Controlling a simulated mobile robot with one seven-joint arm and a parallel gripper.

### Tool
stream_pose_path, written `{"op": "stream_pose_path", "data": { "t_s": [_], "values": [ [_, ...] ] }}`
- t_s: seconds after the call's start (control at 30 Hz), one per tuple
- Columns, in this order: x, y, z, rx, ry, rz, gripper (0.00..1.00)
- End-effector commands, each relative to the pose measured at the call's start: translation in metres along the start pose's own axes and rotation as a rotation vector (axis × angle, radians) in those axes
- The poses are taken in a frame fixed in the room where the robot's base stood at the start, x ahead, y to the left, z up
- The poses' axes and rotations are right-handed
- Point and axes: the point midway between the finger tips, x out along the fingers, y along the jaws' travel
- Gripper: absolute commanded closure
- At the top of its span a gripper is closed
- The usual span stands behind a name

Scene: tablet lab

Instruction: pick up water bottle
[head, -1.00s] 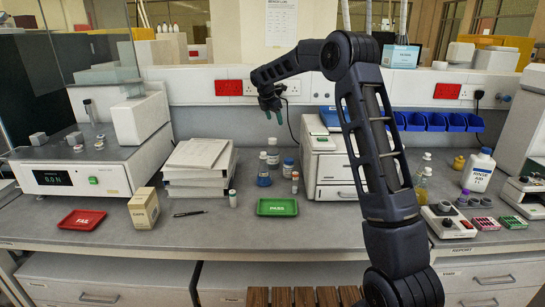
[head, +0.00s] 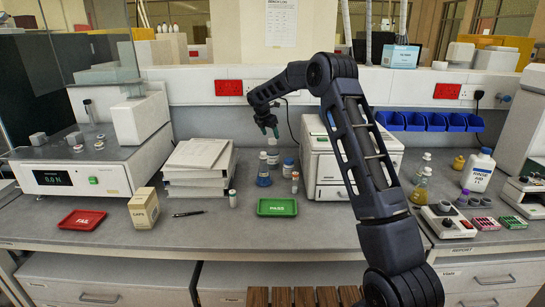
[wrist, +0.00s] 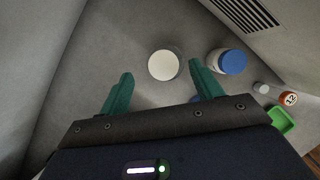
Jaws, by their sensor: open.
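My gripper (head: 268,126) points down over the back of the bench, its green fingers open and empty. A white-capped bottle (head: 273,156) stands upright below it, behind a blue-filled flask (head: 263,176). In the wrist view a white round cap (wrist: 163,65) lies between the spread fingertips (wrist: 161,72), apart from both. A white bottle with a blue cap (head: 288,168) stands just to the right; it also shows in the wrist view (wrist: 232,63). No readable label tells me which one is the water bottle.
A white boxy instrument (head: 335,165) stands close on the right. A stack of papers (head: 197,165) lies left. A small orange-capped vial (head: 295,183) and the green PASS tray (head: 277,207) are in front.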

Motion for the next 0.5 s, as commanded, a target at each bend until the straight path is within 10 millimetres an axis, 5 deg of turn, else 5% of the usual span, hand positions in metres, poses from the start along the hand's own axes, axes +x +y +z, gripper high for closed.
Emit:
{"op": "stream_pose_path", "data": {
  "t_s": [0.3, 0.5],
  "values": [
    [0.041, -0.005, -0.003, 0.0, 0.001, -0.002, 0.35],
    [0.047, -0.004, -0.002, 0.001, 0.0, -0.001, 0.35]
  ]
}}
